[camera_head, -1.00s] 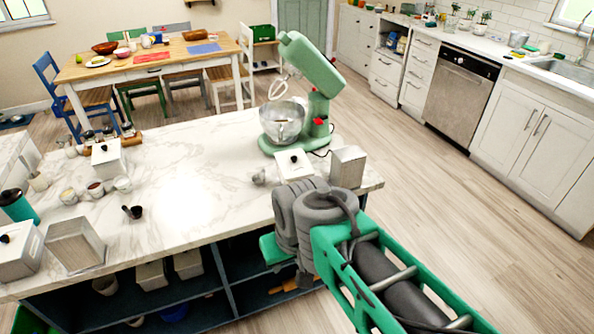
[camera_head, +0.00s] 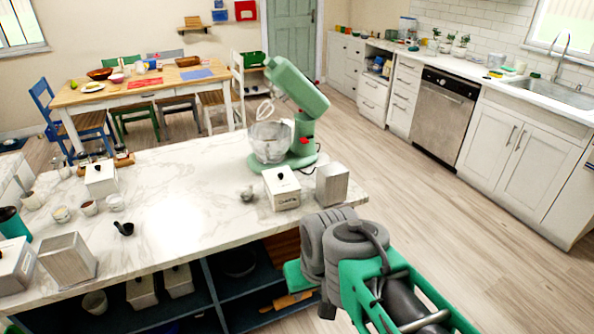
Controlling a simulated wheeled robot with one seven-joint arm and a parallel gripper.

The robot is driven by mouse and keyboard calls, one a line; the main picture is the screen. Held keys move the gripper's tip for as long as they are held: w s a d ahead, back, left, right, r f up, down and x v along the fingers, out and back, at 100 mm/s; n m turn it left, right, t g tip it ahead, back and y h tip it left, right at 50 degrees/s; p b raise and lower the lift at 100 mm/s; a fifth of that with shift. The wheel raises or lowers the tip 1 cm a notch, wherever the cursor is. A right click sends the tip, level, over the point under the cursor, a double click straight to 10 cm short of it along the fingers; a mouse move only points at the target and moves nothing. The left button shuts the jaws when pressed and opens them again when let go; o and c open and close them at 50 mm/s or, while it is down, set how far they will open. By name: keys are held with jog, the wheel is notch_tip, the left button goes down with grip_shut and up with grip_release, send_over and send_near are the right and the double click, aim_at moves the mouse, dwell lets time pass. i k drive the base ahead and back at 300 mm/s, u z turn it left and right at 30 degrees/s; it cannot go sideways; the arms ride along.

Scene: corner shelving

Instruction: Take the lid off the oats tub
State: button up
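A square white tub (camera_head: 283,189) with a black-knobbed lid stands on the marble island near its right end. It has dark lettering on its front, too small to read surely; it may be the oats tub. Similar lidded white tubs stand at the island's left (camera_head: 101,180) and at its near left corner (camera_head: 12,268). The lids in view sit on their tubs. My arm's grey joint and green link show at the lower right, in front of the island's edge. My gripper's fingers are not seen.
A plain box-shaped container (camera_head: 332,184) stands just right of the lettered tub. A green stand mixer (camera_head: 301,103) with a bowl is behind it. A small pot (camera_head: 247,194) and a black scoop (camera_head: 124,228) lie left. The middle of the island top (camera_head: 185,205) is clear.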

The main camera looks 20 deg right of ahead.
aim_at(281, 180)
jog(key=u, duration=0.2)
jog(key=i, duration=1.05)
jog(key=u, duration=0.6)
